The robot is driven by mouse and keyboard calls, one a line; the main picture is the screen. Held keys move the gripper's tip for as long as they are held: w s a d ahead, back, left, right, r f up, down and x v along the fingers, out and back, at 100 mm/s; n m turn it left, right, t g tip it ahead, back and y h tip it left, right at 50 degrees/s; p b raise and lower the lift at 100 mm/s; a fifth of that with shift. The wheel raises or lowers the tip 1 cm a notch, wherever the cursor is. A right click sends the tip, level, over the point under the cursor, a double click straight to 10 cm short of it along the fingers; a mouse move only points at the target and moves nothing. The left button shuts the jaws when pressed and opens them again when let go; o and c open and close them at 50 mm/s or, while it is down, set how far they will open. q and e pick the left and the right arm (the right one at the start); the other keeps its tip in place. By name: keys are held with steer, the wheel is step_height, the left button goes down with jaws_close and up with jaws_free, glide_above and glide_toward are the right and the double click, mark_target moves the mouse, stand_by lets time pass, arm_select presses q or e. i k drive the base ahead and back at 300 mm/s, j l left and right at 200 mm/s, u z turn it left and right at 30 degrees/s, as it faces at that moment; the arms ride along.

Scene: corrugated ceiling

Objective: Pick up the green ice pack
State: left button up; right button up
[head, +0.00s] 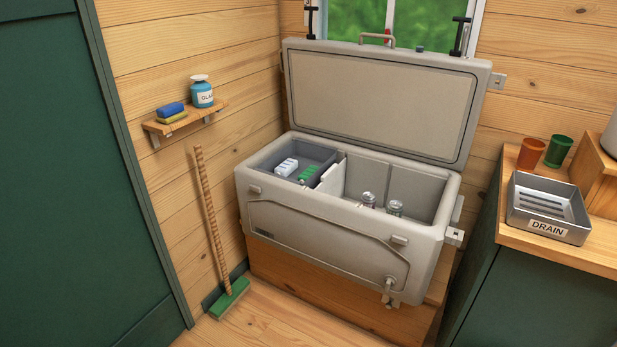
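The green ice pack (308,173) sits in the grey tray (322,156) in the left part of the open cooler (318,232). It is small and ribbed, and only its upper part shows clearly. A white ice pack (287,167) lies to its left in the same tray. A pale divider (331,180) stands just right of the tray. Neither of my grippers shows in the head view.
The raised lid (380,105) stands behind the cooler. Two jars (395,207) stand in its right compartment. A broom (213,230) leans at left below a small shelf (187,118). A counter at right holds a drain tray (549,208) and two cups (558,151).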

mark_target(307, 172)
steer(key=z, duration=0.55)
steer(key=i+j+z, duration=0.1)
steer(key=j+z, duration=0.65)
steer(key=j, duration=0.15)
steer(key=j+z, duration=0.2)
steer(key=j, duration=1.3)
steer(key=k, duration=0.05)
